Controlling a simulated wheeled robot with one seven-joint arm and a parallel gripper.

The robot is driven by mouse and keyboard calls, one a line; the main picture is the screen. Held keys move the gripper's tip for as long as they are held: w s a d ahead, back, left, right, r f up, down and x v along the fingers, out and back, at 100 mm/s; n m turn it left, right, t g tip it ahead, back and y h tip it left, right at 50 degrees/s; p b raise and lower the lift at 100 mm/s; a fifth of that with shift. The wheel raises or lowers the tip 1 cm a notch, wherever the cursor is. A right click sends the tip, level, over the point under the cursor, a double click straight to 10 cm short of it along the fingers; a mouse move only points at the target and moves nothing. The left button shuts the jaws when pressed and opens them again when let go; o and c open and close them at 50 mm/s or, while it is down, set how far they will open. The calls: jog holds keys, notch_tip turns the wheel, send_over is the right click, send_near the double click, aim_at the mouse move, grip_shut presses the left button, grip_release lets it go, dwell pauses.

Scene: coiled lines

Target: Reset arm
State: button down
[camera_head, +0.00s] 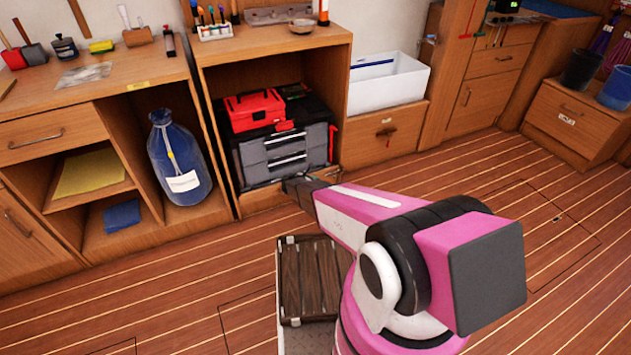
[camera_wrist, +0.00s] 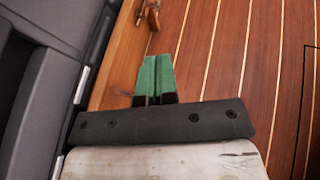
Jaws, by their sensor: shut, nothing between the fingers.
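My gripper (camera_wrist: 155,76) shows in the wrist view with its two green fingers together and nothing between them. In the head view my gripper (camera_head: 293,184) is a dark shape at the end of my pink and white arm. It is low in front of the middle cabinet's open bay, close to the grey drawer unit (camera_head: 270,160). The fingertips are too small to make out there. In the wrist view the dark grey drawer front (camera_wrist: 40,95) lies just left of my gripper.
A red toolbox (camera_head: 254,110) sits on top of the drawer unit. A blue bottle (camera_head: 176,160) stands in the left bay. A white bin (camera_head: 385,88) rests on the low cabinet to the right. A slatted wooden crate (camera_head: 310,275) is below my arm. The plank floor (camera_head: 490,190) is open at right.

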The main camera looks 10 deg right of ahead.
dwell(0.3)
jog(key=s+d+r+m+g+y, duration=0.1)
jog(key=s+d+r+m+g, duration=0.25)
jog(key=s+r+m, duration=0.35)
jog(key=s+d+r+m+g+y, duration=0.1)
jog(key=s+d+r+m+g, duration=0.1)
jog(key=s+d+r+m, duration=0.55)
jog(key=s+a+r+m+g+y, duration=0.1)
jog(key=s+r+m+y, duration=0.3)
jog(key=s+r, duration=0.4)
jog(key=s+a+r+m+g+y, duration=0.1)
jog(key=s+a+r+m+y, duration=0.2)
jog(key=s+r+m, duration=0.4)
notch_tip(320, 180, up, 3)
jog(key=shift+s+f+y, duration=0.1)
jog(key=shift+s+y, duration=0.5)
jog(key=shift+s, duration=0.1)
